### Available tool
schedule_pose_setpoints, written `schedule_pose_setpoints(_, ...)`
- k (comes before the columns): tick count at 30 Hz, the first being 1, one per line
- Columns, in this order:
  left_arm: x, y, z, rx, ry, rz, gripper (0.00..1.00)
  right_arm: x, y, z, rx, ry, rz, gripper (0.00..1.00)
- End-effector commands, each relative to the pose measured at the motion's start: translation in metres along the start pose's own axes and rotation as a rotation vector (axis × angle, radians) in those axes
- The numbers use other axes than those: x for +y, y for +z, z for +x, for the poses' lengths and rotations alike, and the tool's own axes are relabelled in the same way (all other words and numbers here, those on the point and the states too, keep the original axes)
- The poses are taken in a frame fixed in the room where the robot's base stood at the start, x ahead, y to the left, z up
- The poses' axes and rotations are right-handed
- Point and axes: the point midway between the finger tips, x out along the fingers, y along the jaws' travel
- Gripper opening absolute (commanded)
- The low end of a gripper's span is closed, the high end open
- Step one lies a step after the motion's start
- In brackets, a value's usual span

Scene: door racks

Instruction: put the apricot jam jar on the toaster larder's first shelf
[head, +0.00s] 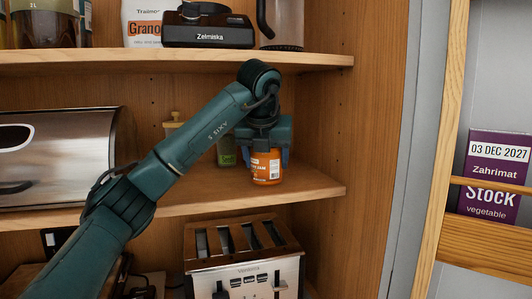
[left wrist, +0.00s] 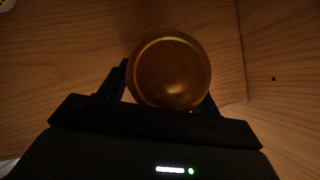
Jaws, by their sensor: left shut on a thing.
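The apricot jam jar (head: 267,168) is a small jar with an orange label. It is upright at the right end of the larder's middle shelf (head: 300,190), directly above the toaster (head: 245,262). My left gripper (head: 268,152) reaches down from above and is shut on the jar, one finger on each side. I cannot tell whether the jar's base touches the shelf. In the left wrist view the jar's round golden lid (left wrist: 170,73) sits between the fingers and hides part of them. My right gripper is not in view.
A green-filled jar (head: 227,152) stands just left of the jam jar. A steel bread bin (head: 60,155) fills the shelf's left. The upper shelf (head: 180,58) holds a scale (head: 209,32). The side wall (head: 370,110) is at right; a door rack holds a stock box (head: 492,175).

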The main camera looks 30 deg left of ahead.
Motion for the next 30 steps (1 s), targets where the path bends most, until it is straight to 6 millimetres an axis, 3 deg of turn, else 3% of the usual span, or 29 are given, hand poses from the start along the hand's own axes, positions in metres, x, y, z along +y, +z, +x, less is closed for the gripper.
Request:
schedule_pose_setpoints(10, 0.000, -0.002, 0.001, -0.005, -0.003, -0.003, 0.22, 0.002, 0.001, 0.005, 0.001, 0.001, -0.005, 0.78)
schedule_pose_setpoints(11, 0.000, -0.002, 0.002, -0.002, -0.001, -0.002, 0.65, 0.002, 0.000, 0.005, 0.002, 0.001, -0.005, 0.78)
schedule_pose_setpoints(18, 0.000, -0.002, 0.002, -0.001, -0.001, -0.002, 0.84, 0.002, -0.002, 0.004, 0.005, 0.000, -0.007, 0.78)
schedule_pose_setpoints(30, 0.000, -0.002, -0.009, -0.004, -0.003, -0.002, 0.85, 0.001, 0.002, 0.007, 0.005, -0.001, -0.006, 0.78)
